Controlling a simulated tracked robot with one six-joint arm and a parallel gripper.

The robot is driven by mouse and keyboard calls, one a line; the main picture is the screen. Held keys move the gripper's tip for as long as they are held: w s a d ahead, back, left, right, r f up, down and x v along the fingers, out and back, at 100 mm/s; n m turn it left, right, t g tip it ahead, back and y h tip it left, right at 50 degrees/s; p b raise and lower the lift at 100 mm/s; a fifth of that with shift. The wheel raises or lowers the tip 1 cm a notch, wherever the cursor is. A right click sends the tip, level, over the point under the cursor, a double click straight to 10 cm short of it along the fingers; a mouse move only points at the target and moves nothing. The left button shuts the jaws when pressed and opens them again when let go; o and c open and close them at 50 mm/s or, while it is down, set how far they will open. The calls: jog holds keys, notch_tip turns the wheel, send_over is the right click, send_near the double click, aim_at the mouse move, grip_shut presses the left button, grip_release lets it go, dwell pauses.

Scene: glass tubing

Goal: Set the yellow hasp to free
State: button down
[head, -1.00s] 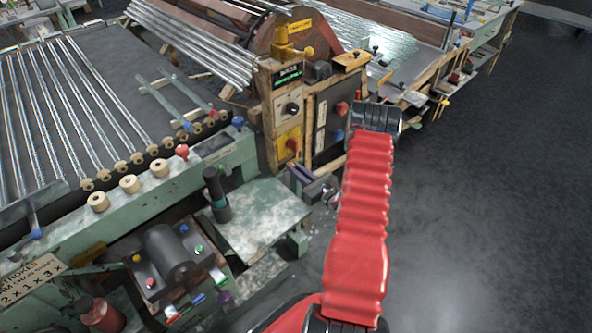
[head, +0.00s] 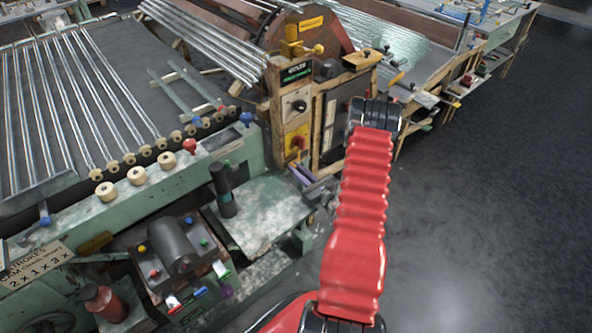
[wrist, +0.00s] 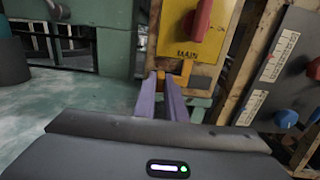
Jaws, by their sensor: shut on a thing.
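The yellow hasp (wrist: 186,70) shows in the wrist view as a small orange-yellow piece just below the yellow MAIN panel (wrist: 192,32), at the tips of my gripper's purple fingers. My gripper (wrist: 166,76) is shut on it; the fingers hide part of it, and its exact setting cannot be told. In the head view my gripper (head: 297,170) is small, low in front of the wooden cabinet post, and the hasp cannot be made out there. The MAIN panel, with its red handle, also shows in the head view (head: 295,146).
A dark panel with red and blue knobs (wrist: 282,70) stands close right of my gripper. A green bench top (head: 260,205) lies to the left, with a dark upright cylinder (head: 223,190). Glass tubes (head: 70,110) lie on a rack at far left. Open floor (head: 480,210) lies right.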

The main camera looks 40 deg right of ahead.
jog(key=shift+a, duration=0.35)
jog(key=c, duration=2.2)
grip_release()
jog(key=o, duration=0.4)
jog(key=shift+d, duration=0.1)
jog(key=s, duration=1.3)
jog(key=shift+s+a, duration=0.3)
jog(key=shift+s, duration=0.05)
